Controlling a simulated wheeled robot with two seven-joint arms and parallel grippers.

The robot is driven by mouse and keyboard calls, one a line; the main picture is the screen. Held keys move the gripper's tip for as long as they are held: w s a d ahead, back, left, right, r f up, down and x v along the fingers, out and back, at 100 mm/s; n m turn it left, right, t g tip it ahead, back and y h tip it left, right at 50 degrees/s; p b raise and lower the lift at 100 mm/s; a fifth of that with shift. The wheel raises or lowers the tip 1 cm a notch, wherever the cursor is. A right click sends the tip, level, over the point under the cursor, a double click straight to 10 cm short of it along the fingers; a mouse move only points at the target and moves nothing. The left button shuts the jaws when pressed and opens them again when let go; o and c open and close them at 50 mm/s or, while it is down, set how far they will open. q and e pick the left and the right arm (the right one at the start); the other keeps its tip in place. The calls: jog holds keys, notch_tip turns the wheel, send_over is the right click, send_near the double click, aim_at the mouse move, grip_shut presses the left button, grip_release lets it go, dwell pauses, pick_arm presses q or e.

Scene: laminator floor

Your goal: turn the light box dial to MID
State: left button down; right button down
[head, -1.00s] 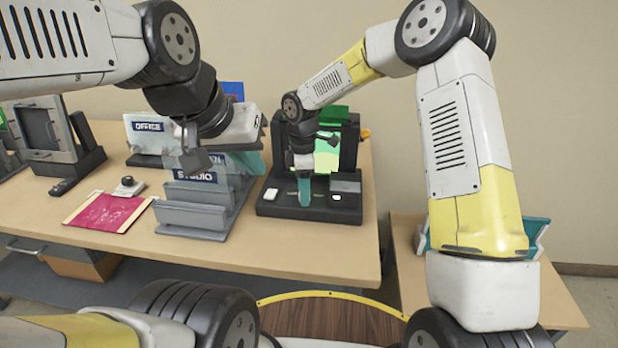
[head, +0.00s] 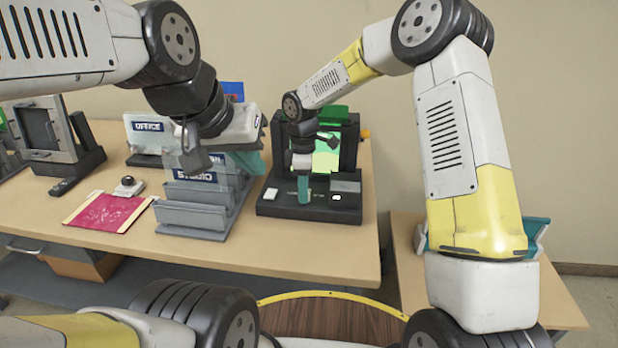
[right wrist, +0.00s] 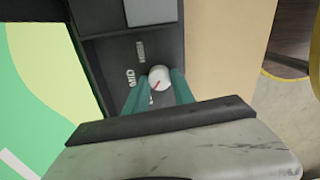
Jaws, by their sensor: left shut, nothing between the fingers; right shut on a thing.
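The light box (head: 268,207) stands at the back right of the table, a dark unit with a lit green panel (head: 325,161). My right gripper (head: 303,200) points down over its base. The pointer slants down and left. The MID label (right wrist: 131,78) is left of the dial; another label above is too small to read. My left gripper (head: 253,163) is shut and empty, beside the organizer and left of the light box.
A grey organizer (head: 192,217) with OFFICE and STUDIO labels nearby stands left of the light box. A magenta sheet (head: 105,212) and a small white device with a black knob (head: 128,186) lie further left. The table's right edge is close to the light box.

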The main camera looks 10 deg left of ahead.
jog(key=m, duration=1)
jog(key=shift+w+r, duration=0.1)
jog(key=shift+w, duration=0.05)
dwell(0.3)
jog(key=c, duration=1.1)
grip_release()
jog(key=shift+d, duration=0.1)
jog(key=shift+o, duration=0.2)
notch_tip(320, 180, up, 7)
jog(key=shift+r, duration=0.35)
